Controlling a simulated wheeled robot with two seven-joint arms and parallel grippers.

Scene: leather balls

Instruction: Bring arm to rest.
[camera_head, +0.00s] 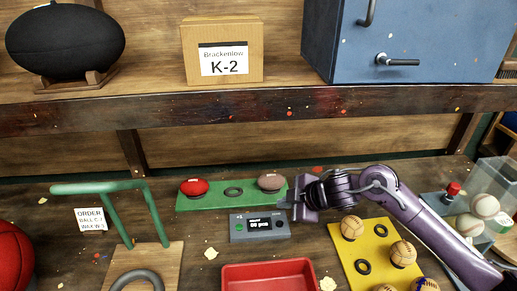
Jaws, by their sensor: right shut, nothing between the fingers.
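My right gripper (289,203) reaches in from the right on a purple arm. It is shut and empty, and its tip is close above the right end of the small grey device with a display (238,236). The green mat (213,202) lies just behind it with a red ball (194,187), a black ring (233,191) and a brownish ball (271,182). The gripper partly covers the mat's right end. My left gripper is not in view.
A yellow mat (351,252) with tan balls lies below my right arm. A red tray (268,277) is at the front. A green stand (150,210) with an order card (90,219) is at left. A clear bin of white balls (491,185) is at right. A shelf edge (220,110) crosses behind.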

